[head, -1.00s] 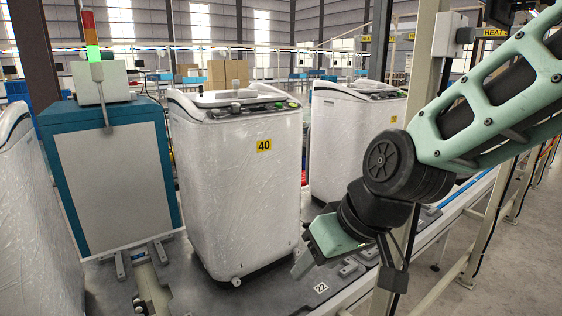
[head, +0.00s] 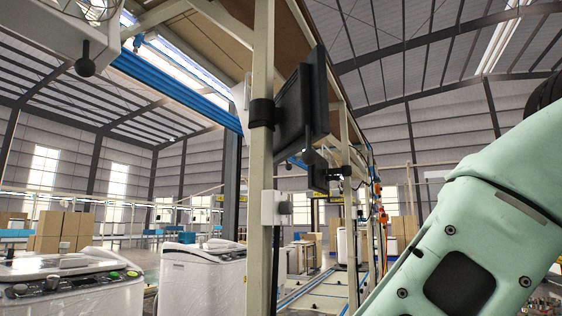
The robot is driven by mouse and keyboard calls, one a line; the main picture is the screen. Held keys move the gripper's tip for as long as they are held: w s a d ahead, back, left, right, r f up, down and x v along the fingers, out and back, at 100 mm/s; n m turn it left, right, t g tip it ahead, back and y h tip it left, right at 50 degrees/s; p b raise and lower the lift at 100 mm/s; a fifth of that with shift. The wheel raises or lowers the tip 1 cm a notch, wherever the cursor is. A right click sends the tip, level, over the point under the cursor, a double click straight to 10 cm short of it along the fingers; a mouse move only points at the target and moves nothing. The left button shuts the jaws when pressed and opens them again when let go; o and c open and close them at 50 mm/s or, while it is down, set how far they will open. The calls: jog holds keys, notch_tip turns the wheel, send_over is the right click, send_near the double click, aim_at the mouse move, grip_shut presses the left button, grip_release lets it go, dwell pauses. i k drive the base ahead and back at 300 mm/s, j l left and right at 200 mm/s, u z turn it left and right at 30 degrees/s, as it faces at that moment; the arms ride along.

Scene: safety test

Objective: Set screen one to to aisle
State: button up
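A black flat screen (head: 292,112) is mounted high on a cream post (head: 261,160) in the middle of the head view. I see it at a steep angle, so what it displays cannot be read. A smaller dark screen-like panel (head: 318,170) hangs on the post behind it. No label shows which one is screen one. My gripper is out of view; only a pale green link of my arm fills the right side.
A small white box with a knob (head: 276,207) sits on the post below the screen. White wrapped washing machines (head: 75,290) (head: 200,275) stand at lower left. A lamp housing (head: 80,25) hangs at upper left. Cardboard boxes (head: 60,230) stand behind.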

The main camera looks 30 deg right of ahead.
aim_at(318, 177)
jog(key=i+l+z, duration=0.1)
jog(key=l, duration=0.3)
jog(key=i+l, duration=0.2)
jog(key=l, duration=0.2)
jog(key=i+l+z, duration=0.15)
jog(key=l, duration=0.25)
jog(key=i+l, duration=0.2)
jog(key=l, duration=0.15)
jog(key=i+l+z, duration=0.15)
jog(key=l, duration=0.25)
jog(key=i+l+z, duration=0.15)
jog(key=i, duration=0.25)
jog(key=i+l+z, duration=0.15)
jog(key=i, duration=0.3)
jog(key=i+j+z, duration=0.1)
jog(key=i+j, duration=0.3)
jog(key=i+l+u, duration=0.25)
jog(key=i+l, duration=2.2)
